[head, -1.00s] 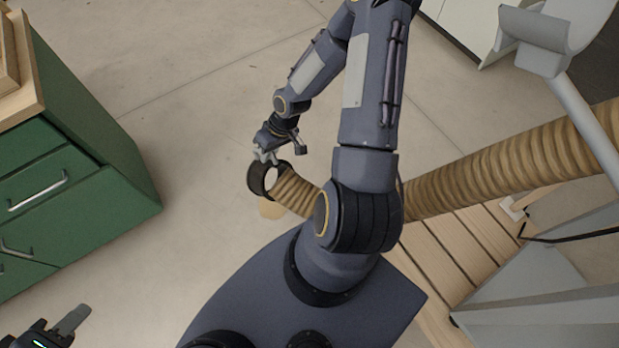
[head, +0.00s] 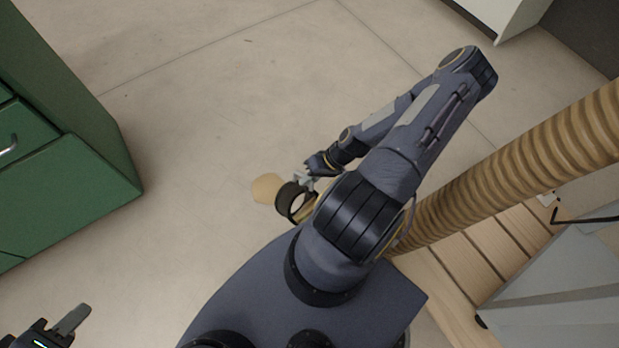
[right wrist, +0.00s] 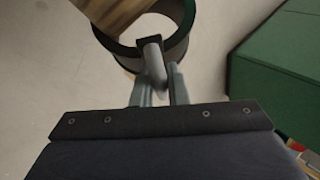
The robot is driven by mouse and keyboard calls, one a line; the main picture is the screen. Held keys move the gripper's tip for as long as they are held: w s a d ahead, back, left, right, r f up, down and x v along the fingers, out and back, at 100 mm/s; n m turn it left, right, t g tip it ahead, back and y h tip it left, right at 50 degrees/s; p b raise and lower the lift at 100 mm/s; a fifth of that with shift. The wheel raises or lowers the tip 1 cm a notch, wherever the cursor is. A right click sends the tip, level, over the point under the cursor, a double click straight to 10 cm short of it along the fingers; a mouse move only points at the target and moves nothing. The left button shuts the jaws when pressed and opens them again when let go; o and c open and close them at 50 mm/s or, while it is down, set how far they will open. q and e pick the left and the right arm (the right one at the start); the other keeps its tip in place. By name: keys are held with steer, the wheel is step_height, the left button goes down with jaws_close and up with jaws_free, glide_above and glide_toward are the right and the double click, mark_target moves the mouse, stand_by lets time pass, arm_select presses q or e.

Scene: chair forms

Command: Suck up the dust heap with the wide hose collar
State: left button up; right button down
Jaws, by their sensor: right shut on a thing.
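The dust heap (head: 267,187) is a small tan patch on the floor in the head view, just left of the collar. The wide hose collar (head: 291,201) is a dark ring at the end of the ribbed tan hose (head: 515,160).
A green cabinet (head: 75,185) stands at the left. A wooden slatted platform (head: 470,250) and a grey panel (head: 560,290) are at the lower right. A white unit (head: 500,15) stands at the top. The floor between is mostly clear.

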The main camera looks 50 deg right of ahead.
mark_target(296, 177)
steer(key=w+f+b, duration=0.5)
steer(key=f+b, duration=0.1)
steer(key=f, duration=0.1)
steer(key=shift+w, duration=0.4)
steer(key=shift+w+d+f+b, duration=0.1)
steer(key=shift+w+f+b, duration=0.65)
steer(key=shift+b, duration=0.2)
